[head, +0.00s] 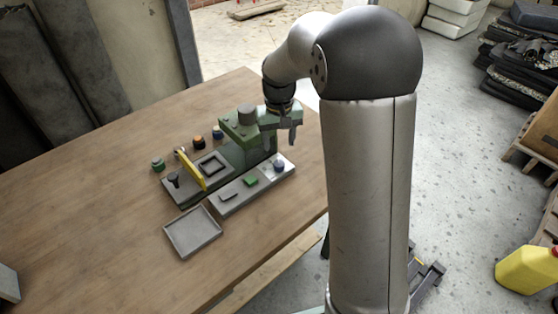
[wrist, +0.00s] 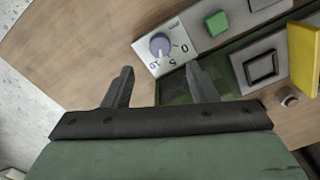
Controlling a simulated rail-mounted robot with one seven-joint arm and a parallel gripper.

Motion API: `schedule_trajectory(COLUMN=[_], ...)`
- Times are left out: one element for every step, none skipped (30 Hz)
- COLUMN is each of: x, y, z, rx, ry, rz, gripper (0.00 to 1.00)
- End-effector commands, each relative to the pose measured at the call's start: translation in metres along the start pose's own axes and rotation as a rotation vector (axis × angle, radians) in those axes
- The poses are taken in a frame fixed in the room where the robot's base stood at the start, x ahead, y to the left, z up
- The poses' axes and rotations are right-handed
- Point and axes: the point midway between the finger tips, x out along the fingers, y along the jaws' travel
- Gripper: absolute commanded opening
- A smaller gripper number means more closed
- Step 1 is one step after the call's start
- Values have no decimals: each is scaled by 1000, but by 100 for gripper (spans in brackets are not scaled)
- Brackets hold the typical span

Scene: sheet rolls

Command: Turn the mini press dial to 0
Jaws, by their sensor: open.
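The mini press (head: 233,132) is green and stands on the wooden table. Its light grey control panel (head: 262,182) runs along its front side. The dial, a blue-grey round knob (wrist: 160,45), sits at the panel's end, with 0, 5 and 10 printed around it; it also shows in the head view (head: 279,165). A short pale mark shows on the knob's lower side, but I cannot tell exactly which number it points at. My gripper (wrist: 160,72) is open and empty. In the wrist view its fingers are apart, below the dial and not touching it.
A green button (wrist: 217,23) and a dark switch (head: 228,196) share the panel. A yellow upright bar (head: 190,170) and a black knob (head: 174,179) stand on the press base. An empty grey tray (head: 193,232) lies in front.

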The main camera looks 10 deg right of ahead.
Motion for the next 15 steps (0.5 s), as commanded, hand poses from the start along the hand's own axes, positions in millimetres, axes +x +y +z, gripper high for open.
schedule_trajectory(x=[13,20,28,35,40,48,53,58,64,68,72,76,78,80,83], y=[0,0,0,0,0,0,0,0,0,0,0,0,0,0,0], z=[1,1,1,1,1,1,1,1,1,1,1,0,0,0,0], rx=[0,0,0,0,0,0,0,0,0,0,0,0,0,0,0], ry=[-6,-5,-5,-6,-5,-5,-4,-5,-3,-4,-4,-2,-2,-2,-2], rz=[0,0,0,0,0,0,0,0,0,0,0,0,0,0,0], gripper=[52,52,52,52,52,52,52,52,52,52,52,52,52,52,52])
